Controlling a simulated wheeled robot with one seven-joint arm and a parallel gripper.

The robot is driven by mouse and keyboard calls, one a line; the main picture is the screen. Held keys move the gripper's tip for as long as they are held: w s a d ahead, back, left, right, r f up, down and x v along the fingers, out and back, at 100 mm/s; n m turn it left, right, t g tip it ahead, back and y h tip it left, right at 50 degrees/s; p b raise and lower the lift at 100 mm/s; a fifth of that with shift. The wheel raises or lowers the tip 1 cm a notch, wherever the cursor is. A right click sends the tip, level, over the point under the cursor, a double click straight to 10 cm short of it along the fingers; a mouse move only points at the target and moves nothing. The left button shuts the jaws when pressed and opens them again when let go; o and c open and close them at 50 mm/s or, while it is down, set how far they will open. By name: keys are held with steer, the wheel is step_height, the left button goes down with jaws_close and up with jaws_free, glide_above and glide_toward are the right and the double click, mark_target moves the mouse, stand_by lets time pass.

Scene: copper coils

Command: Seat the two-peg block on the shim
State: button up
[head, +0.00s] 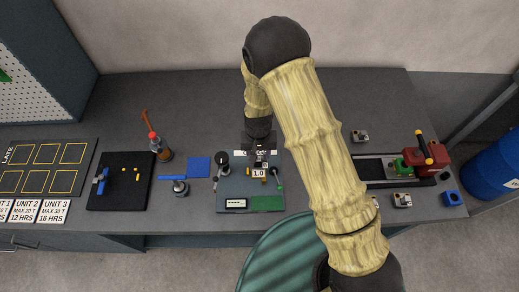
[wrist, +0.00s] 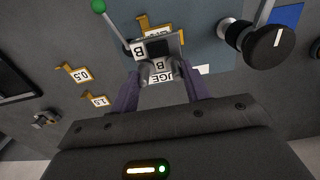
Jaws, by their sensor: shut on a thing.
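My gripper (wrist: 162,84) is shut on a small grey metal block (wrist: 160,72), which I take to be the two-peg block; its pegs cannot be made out. White labels with a "B" and part of a word show at the block. A yellow-edged shim tag (wrist: 155,30) shows just beyond it, partly hidden. In the head view my gripper (head: 261,153) is low over the blue-grey fixture plate (head: 234,188), beside a tag reading 1.0 (head: 258,173). Whether the block touches the shim cannot be told.
Yellow tags reading 0.5 (wrist: 78,74) and 1.5 (wrist: 97,99) lie left in the wrist view. A black knob (wrist: 268,46) and a green-tipped lever (wrist: 99,6) stand close to my gripper. A red clamp-like device (head: 430,158) stands at the right.

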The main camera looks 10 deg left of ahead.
mark_target(258, 160)
steer(key=shift+s, duration=0.1)
steer(key=shift+f+b, duration=1.2)
steer(key=shift+f, duration=0.5)
steer(key=shift+f+b, duration=1.25)
steer(key=shift+f, duration=0.4)
stand_by(1.3)
steer(key=o, duration=1.6)
steer(key=shift+r, duration=0.15)
steer(key=shift+r+p, duration=2.4)
steer(key=shift+r, duration=1)
